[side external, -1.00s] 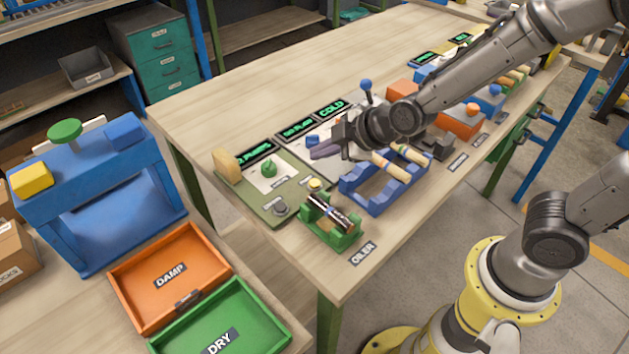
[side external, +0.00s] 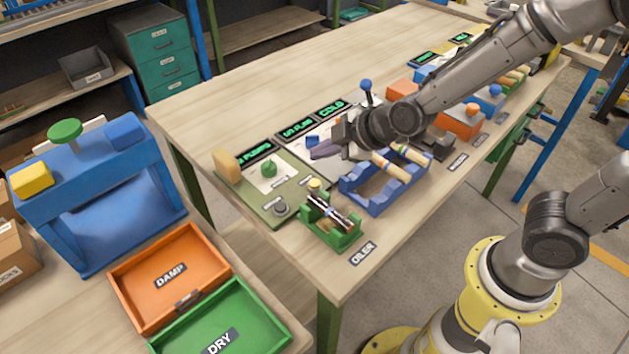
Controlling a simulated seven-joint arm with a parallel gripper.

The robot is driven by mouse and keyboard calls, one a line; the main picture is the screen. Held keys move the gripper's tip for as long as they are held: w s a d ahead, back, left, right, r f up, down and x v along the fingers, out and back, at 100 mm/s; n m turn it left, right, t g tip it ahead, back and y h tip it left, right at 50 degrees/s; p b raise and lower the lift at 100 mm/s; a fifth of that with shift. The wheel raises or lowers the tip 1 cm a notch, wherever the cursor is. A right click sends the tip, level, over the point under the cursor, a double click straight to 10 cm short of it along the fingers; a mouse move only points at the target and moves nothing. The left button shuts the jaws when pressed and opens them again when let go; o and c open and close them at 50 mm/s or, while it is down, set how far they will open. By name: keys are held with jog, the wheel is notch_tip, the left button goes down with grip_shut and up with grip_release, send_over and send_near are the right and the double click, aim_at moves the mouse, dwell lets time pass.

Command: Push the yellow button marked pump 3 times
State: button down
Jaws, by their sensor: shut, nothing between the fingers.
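The yellow button (side external: 314,184) sits at the right end of the green oiler panel (side external: 257,205), behind the green cradle. Its label is too small to read. My gripper (side external: 312,154) is shut and empty. It hangs above and behind the yellow button, apart from it, with its fingers pointing left. A small display (side external: 254,151) at the back of the panel shows green text that seems to end in "PUMPS"; the number is not clear.
A green cradle (side external: 343,241) with a dark striped cylinder (side external: 328,211) stands just in front of the button. A blue rack (side external: 372,204) with turned wood pieces is to the right. A green knob (side external: 268,168) and grey knob (side external: 280,208) are on the panel.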

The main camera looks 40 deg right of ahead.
aim_at(320, 184)
notch_tip(320, 184, up, 4)
jog(key=shift+f, duration=0.1)
dwell(0.5)
jog(key=shift+f, duration=4.4)
jog(key=shift+f, duration=0.1)
jog(key=shift+f, duration=0.3)
